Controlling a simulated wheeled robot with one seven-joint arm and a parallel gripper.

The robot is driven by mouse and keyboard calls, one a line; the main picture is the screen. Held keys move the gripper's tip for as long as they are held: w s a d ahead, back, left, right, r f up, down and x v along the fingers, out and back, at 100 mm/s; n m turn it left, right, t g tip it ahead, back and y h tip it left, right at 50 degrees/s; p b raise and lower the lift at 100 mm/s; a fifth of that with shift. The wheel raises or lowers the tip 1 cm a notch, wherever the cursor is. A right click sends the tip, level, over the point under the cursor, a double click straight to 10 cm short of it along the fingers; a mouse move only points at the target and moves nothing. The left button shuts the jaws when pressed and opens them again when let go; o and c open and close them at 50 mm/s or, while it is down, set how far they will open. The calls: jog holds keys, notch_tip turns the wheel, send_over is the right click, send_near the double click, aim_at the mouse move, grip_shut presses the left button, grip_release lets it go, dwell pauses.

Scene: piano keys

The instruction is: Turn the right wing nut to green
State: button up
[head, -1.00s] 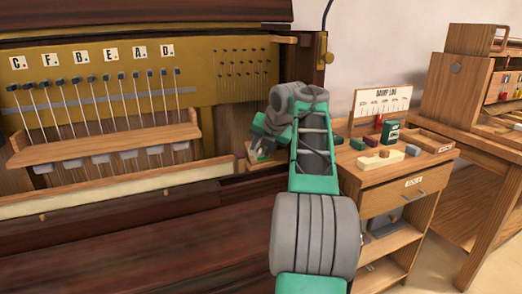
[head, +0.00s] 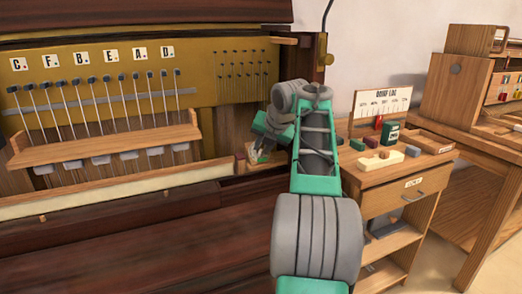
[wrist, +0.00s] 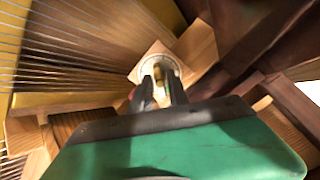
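In the wrist view, a small brass wing nut (wrist: 158,72) sits in the middle of a pale round dial (wrist: 166,60) on a wooden block. In the head view, my gripper (head: 260,153) is low at the right end of the piano, and the nut is too small to tell.
Piano strings and hammers (head: 110,90) fill the left, above a wooden rail (head: 110,145). A dark cabinet side (head: 312,65) stands close behind my arm. A side table (head: 395,175) with blocks and a green box (head: 390,132) is at the right.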

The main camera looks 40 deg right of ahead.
grip_shut()
jog(key=shift+f+n+b, duration=0.2)
jog(key=shift+n+b, duration=0.3)
jog(key=shift+b, duration=0.1)
jog(key=shift+r+n, duration=0.2)
jog(key=shift+n, duration=0.2)
jog(key=shift+f, duration=0.1)
jog(key=shift+f+n+b, duration=0.1)
jog(key=shift+n+b, duration=0.6)
jog(key=shift+n, duration=0.3)
